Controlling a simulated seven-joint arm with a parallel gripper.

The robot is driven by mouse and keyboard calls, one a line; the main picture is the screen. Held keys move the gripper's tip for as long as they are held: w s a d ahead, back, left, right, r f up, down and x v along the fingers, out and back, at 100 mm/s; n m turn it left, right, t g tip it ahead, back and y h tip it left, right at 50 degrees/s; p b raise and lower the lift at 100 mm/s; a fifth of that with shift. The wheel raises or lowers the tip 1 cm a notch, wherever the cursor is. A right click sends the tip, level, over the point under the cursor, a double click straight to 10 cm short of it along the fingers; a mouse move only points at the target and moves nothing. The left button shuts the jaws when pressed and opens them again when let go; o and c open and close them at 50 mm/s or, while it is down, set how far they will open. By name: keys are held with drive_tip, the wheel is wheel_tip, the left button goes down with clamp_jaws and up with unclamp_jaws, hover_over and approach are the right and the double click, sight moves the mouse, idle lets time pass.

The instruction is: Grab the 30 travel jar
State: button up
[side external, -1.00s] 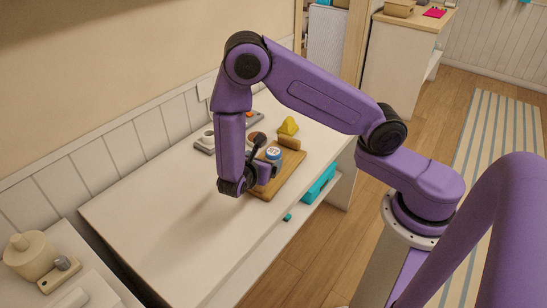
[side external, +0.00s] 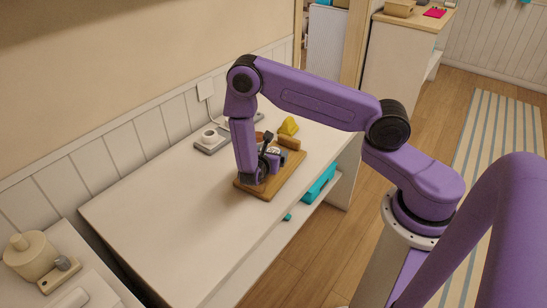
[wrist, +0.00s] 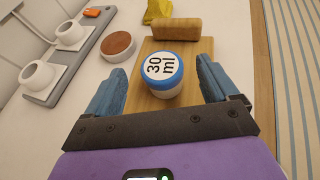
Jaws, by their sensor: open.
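The 30 travel jar (wrist: 162,72) is white with a blue-rimmed lid marked "30 ml". It stands upright on a wooden board (wrist: 190,45) in the wrist view. In the side view the jar (side external: 274,151) is mostly hidden behind my gripper. My gripper (wrist: 158,80) is open, with one blue finger on each side of the jar and visible gaps between fingers and jar. In the side view my gripper (side external: 268,166) is low over the wooden board.
A tan block (wrist: 177,29) lies behind the jar, with a yellow object (wrist: 158,9) beyond it. A round brown-topped container (wrist: 117,45) and a grey tray (wrist: 85,55) with white cups are to the left. The left part of the white counter (side external: 170,215) is clear.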

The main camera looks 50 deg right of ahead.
sight(275, 148)
drive_tip(key=shift+f+x, duration=0.2)
drive_tip(key=shift+x, duration=2.75)
drive_tip(key=shift+s, duration=0.1)
drive_tip(key=shift+a, duration=0.1)
drive_tip(key=c, duration=1.1)
drive_tip(key=shift+r, duration=0.15)
